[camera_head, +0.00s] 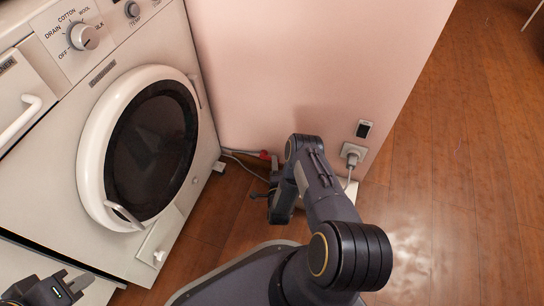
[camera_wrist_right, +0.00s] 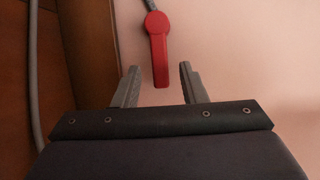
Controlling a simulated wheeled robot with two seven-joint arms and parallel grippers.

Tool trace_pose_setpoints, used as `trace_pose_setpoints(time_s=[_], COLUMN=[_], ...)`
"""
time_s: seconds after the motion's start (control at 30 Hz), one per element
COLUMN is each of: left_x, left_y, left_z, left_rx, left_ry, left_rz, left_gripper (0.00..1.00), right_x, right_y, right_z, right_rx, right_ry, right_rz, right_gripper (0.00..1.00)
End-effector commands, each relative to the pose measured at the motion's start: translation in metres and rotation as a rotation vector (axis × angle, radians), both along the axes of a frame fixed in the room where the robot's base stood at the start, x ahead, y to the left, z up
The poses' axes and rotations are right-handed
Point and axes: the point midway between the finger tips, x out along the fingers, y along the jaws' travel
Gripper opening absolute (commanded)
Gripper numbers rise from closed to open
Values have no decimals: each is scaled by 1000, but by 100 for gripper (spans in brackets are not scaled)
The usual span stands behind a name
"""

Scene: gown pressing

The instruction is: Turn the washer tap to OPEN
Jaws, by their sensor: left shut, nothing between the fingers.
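The washer tap's red handle (camera_wrist_right: 158,48) is in the right wrist view, hanging down against the pink wall from a grey stem. It also shows as a small red spot (camera_head: 264,155) low on the wall in the head view. My right gripper (camera_wrist_right: 160,78) is open, its fingertips spread to either side of the handle's lower end; I cannot tell how far away the handle is. In the head view my right arm partly hides this gripper. My left gripper (camera_head: 84,282) is shut and empty at the bottom left, beside the washer's front.
The white washer (camera_head: 195,212) with its round door (camera_head: 98,172) closed stands at left. A grey hose (camera_head: 236,152) runs along the wall's base. A wall socket with plug (camera_head: 353,151) and a switch (camera_head: 364,129) are right of my right arm. Wooden floor (camera_head: 470,150) is clear at right.

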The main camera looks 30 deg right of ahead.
Motion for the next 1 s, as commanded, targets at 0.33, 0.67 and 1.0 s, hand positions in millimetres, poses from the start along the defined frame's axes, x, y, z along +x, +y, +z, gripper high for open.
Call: trace_pose_setpoints(time_s=[0.33, 0.67, 1.0], left_x=[0, 0, 0], left_y=[0, 0, 0], left_z=[0, 0, 2], left_rx=[0, 0, 0], left_ry=[0, 0, 0], left_rz=[0, 0, 0], left_gripper=[0, 0, 0], right_x=[-3, -3, -4], right_y=[0, 0, -3], right_z=[0, 0, 1], right_rx=[0, 0, -6], right_ry=[1, 1, 9], right_rz=[-1, -1, -1], right_gripper=[38, 0, 0])
